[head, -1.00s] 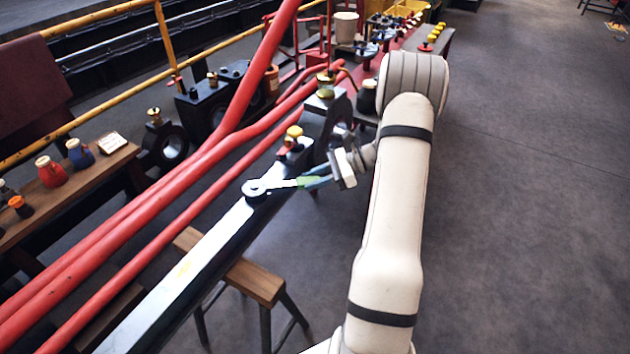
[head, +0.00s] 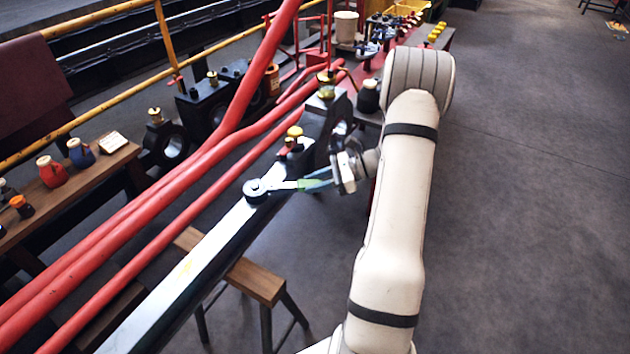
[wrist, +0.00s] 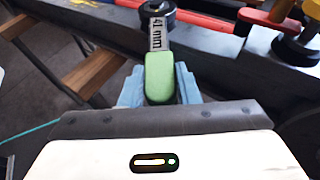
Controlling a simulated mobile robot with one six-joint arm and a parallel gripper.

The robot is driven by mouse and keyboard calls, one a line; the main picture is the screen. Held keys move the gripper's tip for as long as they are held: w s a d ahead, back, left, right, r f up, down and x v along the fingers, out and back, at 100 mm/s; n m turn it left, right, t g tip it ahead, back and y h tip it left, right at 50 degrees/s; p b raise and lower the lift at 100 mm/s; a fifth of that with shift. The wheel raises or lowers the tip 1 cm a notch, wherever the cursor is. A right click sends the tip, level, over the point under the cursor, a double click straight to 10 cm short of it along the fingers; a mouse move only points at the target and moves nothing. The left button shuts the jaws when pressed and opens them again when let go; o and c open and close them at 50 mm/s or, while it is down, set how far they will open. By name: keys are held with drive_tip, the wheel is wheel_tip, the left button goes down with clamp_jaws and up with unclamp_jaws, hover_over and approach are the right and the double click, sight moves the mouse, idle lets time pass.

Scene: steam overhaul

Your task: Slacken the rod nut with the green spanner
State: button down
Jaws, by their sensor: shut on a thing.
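The green spanner (head: 309,184) reaches left from my gripper to the rod nut (head: 256,189), a dark round piece on top of the long steel rod (head: 190,262). In the wrist view the green handle (wrist: 160,78) lies between the two light-blue fingers of my gripper (wrist: 159,88). My gripper in the head view (head: 326,181) is shut on the handle. The spanner's pale shank reads "41 mm" and its head is at the rod nut (wrist: 157,10). The head view shows the spanner's end around or over the nut; the exact seating cannot be told.
Red rods (head: 150,205) run alongside the steel rod on the left. A brass-topped fitting (head: 294,132) stands just beyond the nut. A wooden trestle (head: 255,280) supports the rod. A bench with small jugs (head: 52,170) is at far left.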

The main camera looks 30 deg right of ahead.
drive_tip(key=shift+r, duration=0.1)
drive_tip(key=shift+r+p, duration=2.1)
drive_tip(key=shift+r, duration=0.7)
wheel_tip(320, 180, up, 4)
drive_tip(key=p, duration=0.3)
drive_tip(key=s+p, duration=0.1)
drive_tip(key=s, duration=1.3)
drive_tip(key=shift+p, duration=0.35)
drive_tip(key=shift+w+a, duration=0.1)
